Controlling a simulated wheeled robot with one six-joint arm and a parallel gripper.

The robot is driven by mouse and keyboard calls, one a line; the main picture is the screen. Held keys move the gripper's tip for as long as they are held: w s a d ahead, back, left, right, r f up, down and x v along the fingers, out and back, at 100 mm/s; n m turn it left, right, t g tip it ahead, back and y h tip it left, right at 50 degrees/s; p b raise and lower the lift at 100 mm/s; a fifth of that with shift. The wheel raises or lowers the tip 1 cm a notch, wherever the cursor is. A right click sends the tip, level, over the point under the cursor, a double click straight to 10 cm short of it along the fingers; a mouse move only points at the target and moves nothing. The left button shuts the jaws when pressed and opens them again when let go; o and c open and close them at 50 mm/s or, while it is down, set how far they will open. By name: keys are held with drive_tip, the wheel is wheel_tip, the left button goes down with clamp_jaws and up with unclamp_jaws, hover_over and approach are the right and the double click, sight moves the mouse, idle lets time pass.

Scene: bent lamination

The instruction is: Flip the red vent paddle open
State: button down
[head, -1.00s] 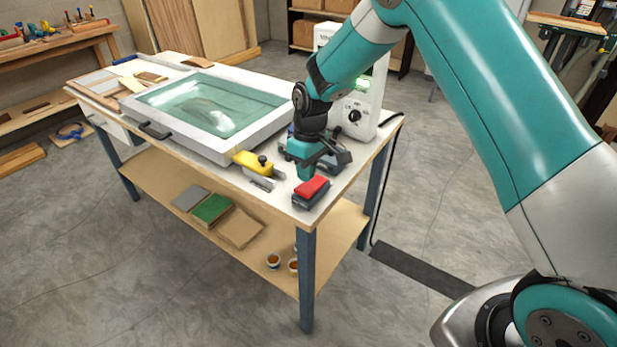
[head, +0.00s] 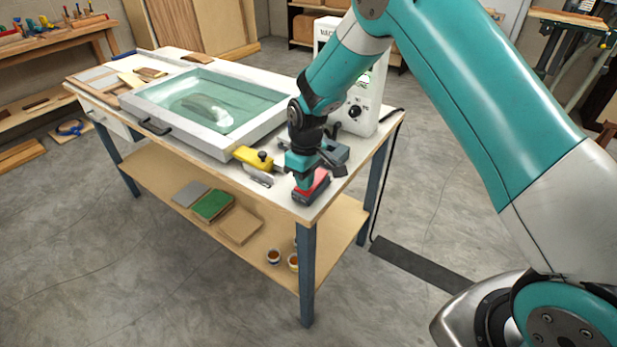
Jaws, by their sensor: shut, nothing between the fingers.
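The red vent paddle (head: 319,182) sits on a dark base (head: 312,199) at the near right corner of the bench top. My gripper (head: 304,183) is shut with nothing in it and points down at the paddle's left side. It hides part of the paddle. The fingertips look very close to the paddle or against it, but I cannot tell whether they touch. I cannot tell how far the paddle is tilted.
A white-framed press with a clear teal sheet (head: 250,103) fills the bench's middle. A yellow tool (head: 252,158) lies left of my gripper, and a grey clamp-like tool (head: 336,152) lies behind it. A white vacuum unit (head: 366,100) stands at the back right.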

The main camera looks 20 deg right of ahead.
drive_tip(key=shift+r, duration=0.1)
drive_tip(key=shift+r+p, duration=0.65)
drive_tip(key=shift+r, duration=0.1)
drive_tip(key=shift+r, duration=0.15)
drive_tip(key=r+p, duration=0.3)
drive_tip(key=r, duration=0.1)
drive_tip(key=shift+s+a+r+p, duration=0.15)
drive_tip(key=shift+a+r+p, duration=0.05)
drive_tip(key=shift+r+p, duration=0.15)
wheel_tip(320, 180, up, 9)
drive_tip(key=a+b, duration=0.1)
drive_tip(key=b, duration=0.2)
drive_tip(key=shift+s+a, duration=0.15)
drive_tip(key=shift+s, duration=0.3)
